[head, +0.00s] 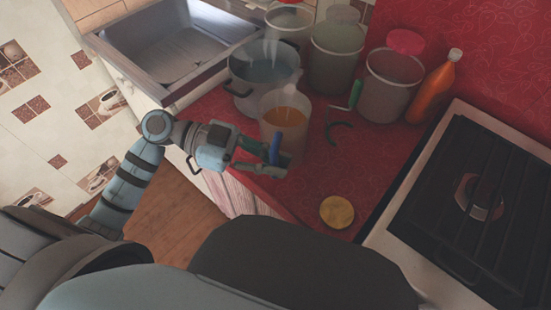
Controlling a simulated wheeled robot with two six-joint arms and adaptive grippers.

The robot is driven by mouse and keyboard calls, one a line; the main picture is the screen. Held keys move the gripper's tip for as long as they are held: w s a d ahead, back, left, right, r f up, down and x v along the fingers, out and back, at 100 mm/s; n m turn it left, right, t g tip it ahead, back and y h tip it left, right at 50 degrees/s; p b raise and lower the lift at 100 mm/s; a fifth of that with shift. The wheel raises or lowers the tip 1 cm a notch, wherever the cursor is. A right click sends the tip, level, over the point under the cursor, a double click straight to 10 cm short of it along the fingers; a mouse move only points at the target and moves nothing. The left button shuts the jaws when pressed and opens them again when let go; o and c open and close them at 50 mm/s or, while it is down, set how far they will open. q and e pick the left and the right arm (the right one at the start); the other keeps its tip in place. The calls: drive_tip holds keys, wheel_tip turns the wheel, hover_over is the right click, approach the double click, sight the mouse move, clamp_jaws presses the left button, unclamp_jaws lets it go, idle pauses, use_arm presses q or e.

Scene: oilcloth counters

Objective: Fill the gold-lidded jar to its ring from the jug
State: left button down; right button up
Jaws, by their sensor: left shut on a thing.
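The jug (286,122), a clear vessel with orange liquid and a blue handle, stands at the counter's front edge and looks upright. My left gripper (268,162) is shut on its blue handle. I cannot tell whether the jug touches the counter. A round gold lid (337,212) lies flat on the red counter, right of and in front of the jug. No jar wears a gold lid, and no ring is discernible. My right gripper is out of view.
A pot of water (263,75) stands directly behind the jug, near the sink (175,50). The stove (480,205) fills the right. Counter around the gold lid is clear.

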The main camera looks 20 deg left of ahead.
use_arm(q)
drive_tip(key=shift+w+r, duration=0.1)
drive_tip(key=shift+w, duration=0.05)
drive_tip(key=p, duration=0.6)
drive_tip(key=shift+r+n, duration=0.3)
drive_tip(key=shift+r, duration=0.1)
drive_tip(key=shift+n, duration=0.4)
drive_tip(key=n, duration=0.1)
drive_tip(key=n+g, duration=0.1)
drive_tip(key=shift+w+r+n, duration=0.2)
drive_tip(key=shift+w+n, duration=0.15)
drive_tip(key=shift+n, duration=0.05)
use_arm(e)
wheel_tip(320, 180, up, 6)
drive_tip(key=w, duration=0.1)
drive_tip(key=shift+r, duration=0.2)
use_arm(q)
drive_tip(key=shift+s, duration=0.1)
drive_tip(key=shift+r+p, duration=0.3)
drive_tip(key=shift+p, duration=0.35)
drive_tip(key=shift+w+r+n+g+p, duration=0.2)
drive_tip(key=shift+r+n+g+p, duration=0.1)
drive_tip(key=shift+p, duration=0.3)
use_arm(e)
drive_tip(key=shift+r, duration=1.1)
use_arm(q)
drive_tip(key=shift+f, duration=0.1)
